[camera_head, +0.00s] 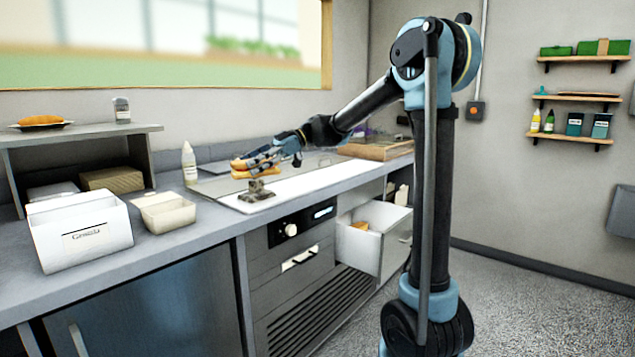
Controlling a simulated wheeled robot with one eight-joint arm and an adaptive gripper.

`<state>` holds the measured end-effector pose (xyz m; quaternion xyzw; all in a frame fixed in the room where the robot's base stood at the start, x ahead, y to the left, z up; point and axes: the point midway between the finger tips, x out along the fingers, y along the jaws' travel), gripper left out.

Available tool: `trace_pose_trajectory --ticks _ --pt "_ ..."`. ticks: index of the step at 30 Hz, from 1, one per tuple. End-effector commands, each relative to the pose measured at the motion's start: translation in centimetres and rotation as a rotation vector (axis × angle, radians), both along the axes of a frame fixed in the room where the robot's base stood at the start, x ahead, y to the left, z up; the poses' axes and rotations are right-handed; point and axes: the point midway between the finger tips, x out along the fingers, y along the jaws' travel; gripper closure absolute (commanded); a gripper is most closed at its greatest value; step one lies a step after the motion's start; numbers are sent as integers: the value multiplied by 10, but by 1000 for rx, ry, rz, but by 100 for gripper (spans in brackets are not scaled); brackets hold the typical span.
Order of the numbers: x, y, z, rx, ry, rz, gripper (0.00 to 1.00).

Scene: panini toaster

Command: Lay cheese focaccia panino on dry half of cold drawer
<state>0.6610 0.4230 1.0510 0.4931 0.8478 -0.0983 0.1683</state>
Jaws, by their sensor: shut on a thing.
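My gripper (264,163) is over the counter at the middle of the view, shut on a golden-brown bread piece that looks like the panino (240,165). Its fingers cover part of the bread, and I cannot make out the cheese. More bread shows just under the fingers, above a small dark metal object (256,192); whether they touch is unclear. The white drawer (358,248) is pulled open below the counter, to the right of the gripper. A small orange-brown item (360,225) lies inside at its left back. The drawer's floor is mostly hidden, so I cannot tell its halves apart.
A white labelled box (80,240) and a beige tub (168,215) stand on the counter at left. A white bottle (189,165) stands behind. A wooden board (375,150) lies at the back right. A white surface (320,180) is clear right of the gripper.

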Motion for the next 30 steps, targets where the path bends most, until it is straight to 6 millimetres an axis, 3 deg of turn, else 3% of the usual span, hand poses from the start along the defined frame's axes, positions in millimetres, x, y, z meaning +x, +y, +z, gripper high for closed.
trace_pose_trajectory --ticks 5,8,12,18,25,30 --pt "51 -6 -7 1 1 -219 79" --pt "97 -17 -11 0 -1 -410 79" --pt "161 -44 -11 1 1 -682 79" --pt "232 -91 -4 1 1 -993 79" --pt "266 -122 1 0 2 -1153 79" --pt "271 -126 -19 0 2 -1171 79"
